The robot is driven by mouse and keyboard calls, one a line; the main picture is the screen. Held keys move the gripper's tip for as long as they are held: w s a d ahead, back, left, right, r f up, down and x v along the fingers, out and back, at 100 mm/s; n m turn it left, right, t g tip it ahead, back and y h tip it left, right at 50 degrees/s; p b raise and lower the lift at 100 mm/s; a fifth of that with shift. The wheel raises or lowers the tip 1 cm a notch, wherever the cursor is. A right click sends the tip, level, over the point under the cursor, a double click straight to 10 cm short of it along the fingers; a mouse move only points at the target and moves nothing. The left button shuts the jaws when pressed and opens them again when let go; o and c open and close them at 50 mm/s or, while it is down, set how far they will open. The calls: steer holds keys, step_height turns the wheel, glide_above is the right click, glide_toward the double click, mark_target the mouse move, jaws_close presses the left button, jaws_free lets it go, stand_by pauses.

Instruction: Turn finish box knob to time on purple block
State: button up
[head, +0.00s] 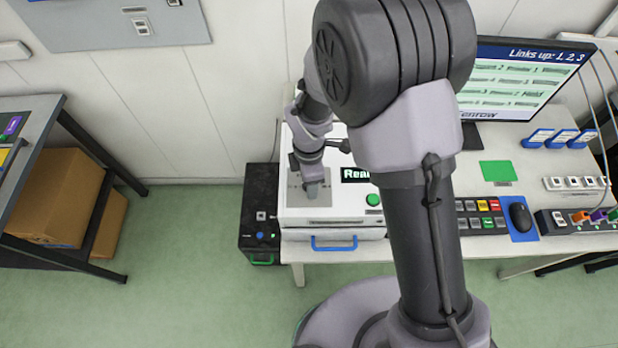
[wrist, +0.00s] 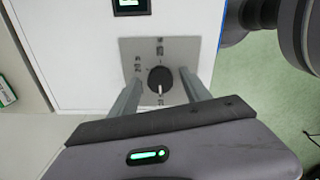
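The finish box (head: 335,222) is a white box on the bench. Its display (head: 356,175) partly shows "Rea", the rest hidden by my arm; the display also shows in the wrist view (wrist: 130,5). The knob (wrist: 160,80) is black and round, on a grey plate (wrist: 200,50) with small marks too small to read. Its white pointer line points toward the bottom of the wrist view. My gripper (wrist: 160,74) is open, one finger on each side of the knob, with visible gaps. In the head view my gripper (head: 312,188) is over the plate. A small purple piece (head: 12,125) lies on the left table; its writing is unreadable.
A green button (head: 373,199) and a blue handle (head: 334,244) are on the box. A black unit (head: 262,205) stands left of it. A monitor (head: 520,80), keypad (head: 480,212) and mouse (head: 520,216) are to the right. The floor between the tables is clear.

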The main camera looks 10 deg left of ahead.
step_height(320, 180, up, 18)
steer(key=p, duration=0.4)
steer(key=shift+f, duration=0.25)
